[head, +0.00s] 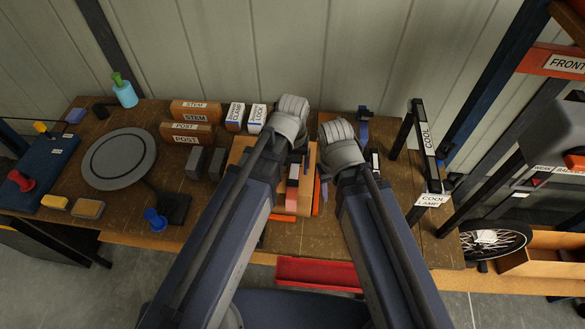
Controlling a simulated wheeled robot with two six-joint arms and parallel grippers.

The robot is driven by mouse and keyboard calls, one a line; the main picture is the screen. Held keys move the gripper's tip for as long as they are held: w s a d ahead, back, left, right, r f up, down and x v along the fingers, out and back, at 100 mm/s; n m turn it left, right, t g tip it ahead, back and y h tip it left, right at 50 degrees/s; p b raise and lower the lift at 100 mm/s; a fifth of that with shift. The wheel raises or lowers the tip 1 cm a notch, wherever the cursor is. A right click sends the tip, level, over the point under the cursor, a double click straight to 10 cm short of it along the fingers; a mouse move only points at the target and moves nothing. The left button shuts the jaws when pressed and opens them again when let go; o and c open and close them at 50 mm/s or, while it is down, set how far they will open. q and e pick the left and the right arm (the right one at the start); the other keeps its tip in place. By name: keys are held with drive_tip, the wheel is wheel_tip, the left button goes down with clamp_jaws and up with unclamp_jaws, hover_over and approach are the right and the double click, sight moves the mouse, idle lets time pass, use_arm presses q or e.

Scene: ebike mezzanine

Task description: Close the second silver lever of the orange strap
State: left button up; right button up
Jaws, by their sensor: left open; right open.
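The orange strap (316,192) shows as a narrow strip between my two forearms, along the right side of a light wooden board (279,203). Its silver levers cannot be made out; my wrists and forearms cover much of that area. My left gripper (297,152) is over the board's upper right part, open, with its fingers mostly hidden by the wrist. My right gripper (328,168) is just right of the strap, open, its fingertips also largely hidden. I cannot tell whether either gripper touches anything.
A round grey stand (119,158) and labelled boxes (195,111) are on the left of the bench. A black frame labelled COOL LAMP (424,146) stands at the right. A red tray (318,272) is below the front edge. Some bench is bare at the right (400,205).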

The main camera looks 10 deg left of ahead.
sight(293, 181)
use_arm(q)
drive_tip(key=shift+r+p, duration=0.35)
drive_tip(key=shift+r, duration=0.4)
wheel_tip(293, 181, down, 8)
drive_tip(key=b, duration=0.8)
drive_tip(key=shift+f, duration=0.15)
use_arm(e)
wheel_tip(293, 181, down, 7)
drive_tip(key=shift+r, duration=0.15)
use_arm(q)
clamp_jaws()
